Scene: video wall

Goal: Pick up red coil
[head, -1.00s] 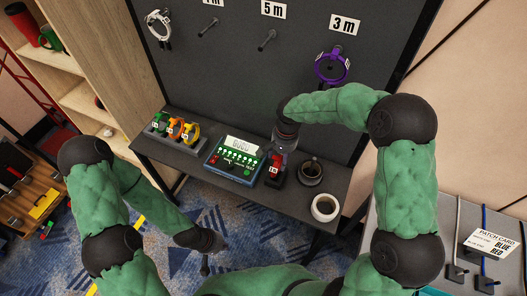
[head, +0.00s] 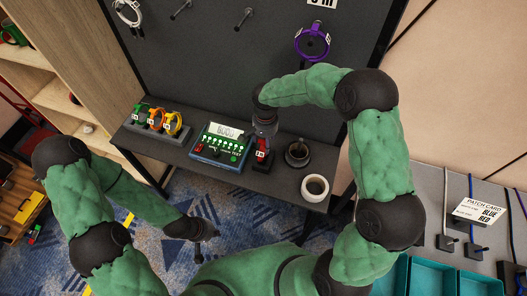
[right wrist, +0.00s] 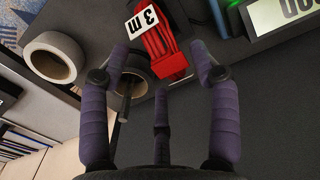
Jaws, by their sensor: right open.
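In the right wrist view the red coil (right wrist: 162,48) carries a white "3 m" tag and lies just beyond the fingertips. My right gripper (head: 264,128) is just above it in the head view. In the right wrist view the gripper (right wrist: 160,72) is open and empty, its fingers spread either side of the coil's near end. My left gripper (head: 205,234) hangs low over the carpet, away from the shelf; its finger opening is unclear.
Green, orange and yellow coils (head: 155,119) sit in a rack at left. A purple coil (head: 312,42) hangs on the panel. Teal bins (head: 432,277) stand at lower right.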

